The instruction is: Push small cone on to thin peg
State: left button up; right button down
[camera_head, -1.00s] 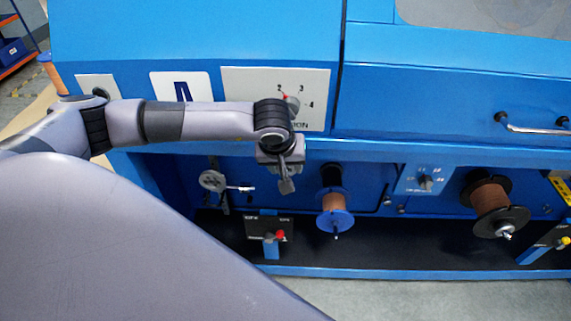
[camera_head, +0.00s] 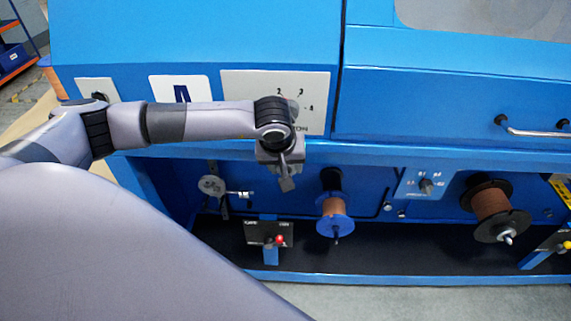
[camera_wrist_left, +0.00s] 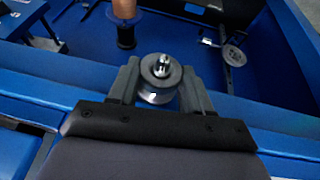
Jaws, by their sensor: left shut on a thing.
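My left gripper (camera_head: 286,180) hangs in front of the blue machine, up and left of the smaller copper spool. In the left wrist view its fingers (camera_wrist_left: 160,88) are shut on a small round grey metal piece, the small cone (camera_wrist_left: 161,70), with a bright tip in its centre. In the head view the gripper hides most of the cone. The thin peg (camera_head: 336,233) sticks out of the blue disc at the front of the smaller spool (camera_head: 333,208). The cone is apart from this peg. My right gripper is not in view.
A larger copper spool (camera_head: 490,203) with a black flange sits to the right. A round grey pulley (camera_head: 211,185) is at the left. A switch box with a red knob (camera_head: 279,239) stands below. The machine's blue ledge (camera_head: 400,150) runs above the recess.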

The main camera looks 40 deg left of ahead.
pick_arm(q)
jog(key=shift+w+a+r, duration=0.25)
jog(key=o, duration=1.3)
jog(key=shift+f, duration=0.15)
jog(key=shift+o, duration=1.1)
jog(key=shift+d, duration=0.1)
jog(key=shift+s, duration=0.1)
